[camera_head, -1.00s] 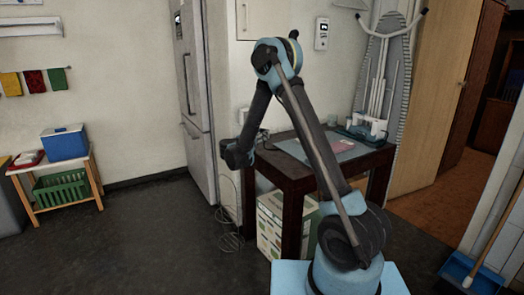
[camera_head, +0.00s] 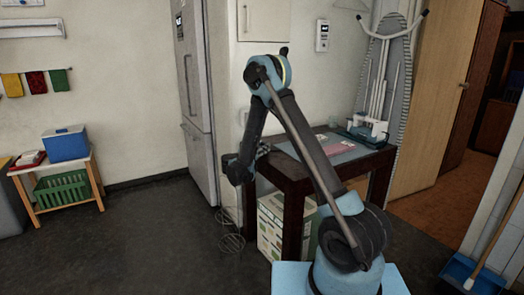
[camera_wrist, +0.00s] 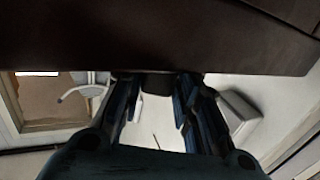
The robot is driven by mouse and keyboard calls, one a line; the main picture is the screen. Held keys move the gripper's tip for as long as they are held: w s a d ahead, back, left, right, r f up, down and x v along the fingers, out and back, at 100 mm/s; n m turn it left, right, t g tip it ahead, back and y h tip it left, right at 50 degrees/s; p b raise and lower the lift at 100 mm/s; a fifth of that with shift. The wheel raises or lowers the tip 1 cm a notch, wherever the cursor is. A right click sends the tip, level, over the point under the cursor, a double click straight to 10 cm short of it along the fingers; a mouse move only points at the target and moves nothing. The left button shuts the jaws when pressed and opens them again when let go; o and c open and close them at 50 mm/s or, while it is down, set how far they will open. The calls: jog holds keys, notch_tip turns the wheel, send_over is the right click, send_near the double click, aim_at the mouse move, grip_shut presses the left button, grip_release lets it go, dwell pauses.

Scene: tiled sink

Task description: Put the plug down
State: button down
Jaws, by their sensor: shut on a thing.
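My gripper (camera_head: 262,150) is beside the left end of the dark wooden table (camera_head: 290,172), near the level of its top. In the wrist view my gripper (camera_wrist: 158,84) has its two fingers closed around a small dark thing, which appears to be the plug (camera_wrist: 156,84). The plug is mostly hidden and its prongs do not show. The table's dark edge (camera_wrist: 150,40) fills the top of the wrist view, close to the fingertips; I cannot tell whether they touch. A thin looped cord (camera_head: 231,242) lies on the floor below my gripper.
The tabletop bears a pink cloth (camera_head: 336,146) and an iron-like appliance (camera_head: 368,130). A patterned box (camera_head: 272,225) stands under the table. The fridge (camera_head: 196,110) is close at left. Open floor (camera_head: 150,235) lies to the left.

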jog(key=shift+f, duration=0.55)
jog(key=c, duration=1.2)
grip_release()
jog(key=shift+s, duration=0.1)
jog(key=shift+r, duration=0.4)
jog(key=v, duration=1.1)
jog(key=shift+s+a+r, duration=0.15)
jog(key=shift+s+a, duration=0.15)
